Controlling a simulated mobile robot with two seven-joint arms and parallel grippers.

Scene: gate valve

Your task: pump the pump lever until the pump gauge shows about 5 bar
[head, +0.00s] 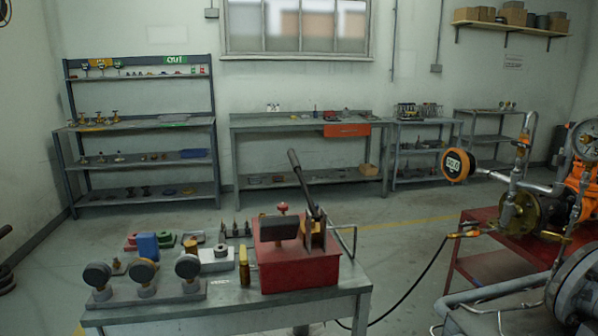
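The red pump (300,268) stands on the grey metal table in front of me. Its dark pump lever (302,180) rises from the pump's right part and leans up and to the left. An orange-rimmed digital gauge (458,165) is mounted on the pipework at the right; its digits are too small to read surely. A round dial gauge (586,138) is at the far right edge. I cannot tell which is the pump gauge. Neither of my grippers is in view, and nothing is seen touching the lever.
A rack with several gauges (145,275) and small blocks stand left of the pump on the table (235,308). A black hose (412,283) runs from below the table toward a brass fitting at the red bench (462,262). Shelves line the back wall; open floor lies between.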

